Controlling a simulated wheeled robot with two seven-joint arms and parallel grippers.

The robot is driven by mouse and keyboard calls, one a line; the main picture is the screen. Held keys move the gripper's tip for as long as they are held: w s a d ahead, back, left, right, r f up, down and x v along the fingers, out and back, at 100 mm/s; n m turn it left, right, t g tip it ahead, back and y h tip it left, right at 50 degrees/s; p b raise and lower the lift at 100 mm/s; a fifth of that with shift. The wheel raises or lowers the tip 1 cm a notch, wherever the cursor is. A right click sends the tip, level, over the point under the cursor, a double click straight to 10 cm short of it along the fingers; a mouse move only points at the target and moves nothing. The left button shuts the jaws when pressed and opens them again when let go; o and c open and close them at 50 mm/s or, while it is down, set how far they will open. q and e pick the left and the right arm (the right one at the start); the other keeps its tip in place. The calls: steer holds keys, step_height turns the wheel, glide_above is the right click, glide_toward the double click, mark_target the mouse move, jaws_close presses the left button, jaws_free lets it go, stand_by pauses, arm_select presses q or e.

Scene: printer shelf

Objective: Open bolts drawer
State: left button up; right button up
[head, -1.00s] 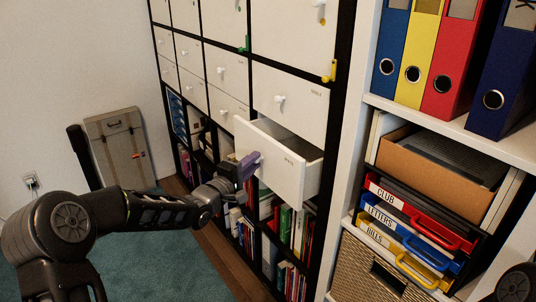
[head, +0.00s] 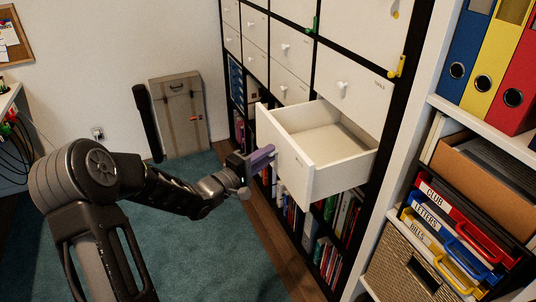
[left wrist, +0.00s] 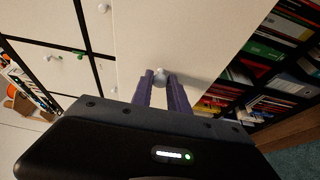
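The bolts drawer (head: 312,185) is a white drawer pulled well out of the black-framed shelf, and its inside looks empty. Its front label is too small to read now. My left gripper (head: 268,154) is at the drawer's front with its purple fingers on the handle. In the left wrist view the two fingers (left wrist: 161,86) stand on either side of the round white knob (left wrist: 160,75), closed around it. The drawer front fills the middle of that view. My right gripper is not in view.
A closed drawer labelled tools (head: 350,90) sits just above the open one. A white shelf with binders (head: 483,70) and labelled trays (head: 450,235) stands at the right. A suitcase (head: 182,112) leans on the far wall. The teal carpet (head: 215,250) is clear.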

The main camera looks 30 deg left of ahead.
arm_select(q)
steer(key=o, duration=0.4)
steer(key=v, duration=0.7)
steer(key=shift+s+a, duration=0.15)
steer(key=shift+s, duration=0.2)
stand_by(0.3)
